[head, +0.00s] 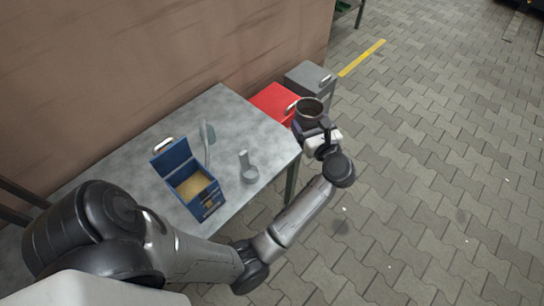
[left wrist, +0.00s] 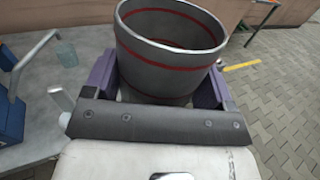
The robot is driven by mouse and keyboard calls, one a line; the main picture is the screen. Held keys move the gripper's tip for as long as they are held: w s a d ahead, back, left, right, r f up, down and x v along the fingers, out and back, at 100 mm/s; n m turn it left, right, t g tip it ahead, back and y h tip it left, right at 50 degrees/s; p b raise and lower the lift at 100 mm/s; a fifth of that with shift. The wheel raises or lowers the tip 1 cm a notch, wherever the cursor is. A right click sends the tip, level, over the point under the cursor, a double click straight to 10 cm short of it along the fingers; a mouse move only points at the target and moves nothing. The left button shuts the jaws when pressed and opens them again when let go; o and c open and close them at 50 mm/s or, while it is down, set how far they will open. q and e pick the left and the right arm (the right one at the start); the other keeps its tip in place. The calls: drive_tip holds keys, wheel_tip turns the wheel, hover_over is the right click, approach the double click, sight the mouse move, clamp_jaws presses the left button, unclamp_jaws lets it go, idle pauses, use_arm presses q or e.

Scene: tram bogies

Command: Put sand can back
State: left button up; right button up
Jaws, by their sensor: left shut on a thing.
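The sand can, a grey metal can with red bands (left wrist: 165,50), is held upright between the purple fingers of my left gripper (left wrist: 160,88). It also shows in the head view (head: 309,106), past the table's right end, in front of the red and grey boxes. My left gripper in the head view (head: 311,124) is shut on the can. The can's open mouth faces up; its contents cannot be made out. My right gripper is not in view.
A grey table (head: 228,113) carries an open blue box (head: 208,203) with tan contents, a grey cup-like piece (head: 249,173) and a pale upright item (head: 207,135). A red box (head: 273,103) and a grey box (head: 311,75) stand beyond the table.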

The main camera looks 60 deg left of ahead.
use_arm(q)
wheel_tip(320, 180, down, 10)
drive_tip(key=a+n+g+b, duration=0.2)
drive_tip(key=g+b, duration=0.1)
drive_tip(key=b, duration=0.5)
drive_tip(key=s+a+f+b, duration=0.1)
drive_tip(key=a+f, duration=0.1)
drive_tip(key=a, duration=0.2)
drive_tip(key=s+a+f+b, duration=0.1)
drive_tip(key=a+f+b, duration=0.1)
drive_tip(key=a, duration=0.1)
drive_tip(key=s+a+f+b, duration=0.1)
drive_tip(key=a+f+b, duration=0.1)
drive_tip(key=a+f, duration=0.1)
drive_tip(key=shift+s+a, duration=0.15)
drive_tip(key=shift+a, duration=0.65)
wheel_tip(320, 180, down, 4)
drive_tip(key=b, duration=0.3)
drive_tip(key=shift+f, duration=0.1)
drive_tip(key=o, duration=0.9)
